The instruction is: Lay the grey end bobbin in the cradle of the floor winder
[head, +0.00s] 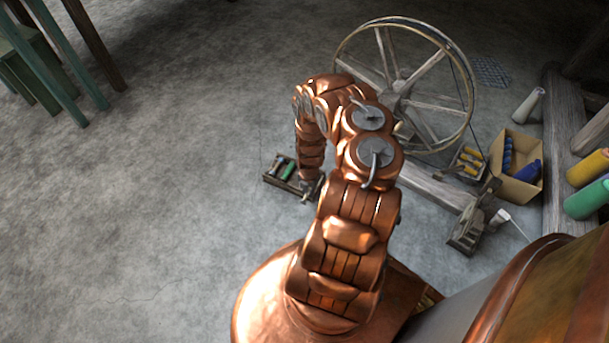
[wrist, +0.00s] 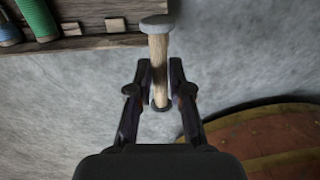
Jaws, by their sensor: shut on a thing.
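My gripper (wrist: 159,85) is shut on the wooden shaft of the grey end bobbin (wrist: 158,55). The bobbin's grey end points away from my gripper, and its other, dark end sits between the fingers. In the wrist view the grey end overlaps the edge of a dark wooden tray (wrist: 100,42); I cannot tell the height between them. In the head view my gripper (head: 306,194) is small beside the tray (head: 270,180), and the bobbin cannot be made out. The floor winder has a big spoked wheel (head: 384,88) and a low beam (head: 437,188). I cannot clearly make out its cradle.
The tray holds a green bobbin (wrist: 37,18) and a blue one (wrist: 8,32). Right of the wheel are a holder of yellow bobbins (head: 470,160), a cardboard box (head: 520,188) with blue spools and a white cone (head: 528,106). The floor (head: 150,190) at left is clear.

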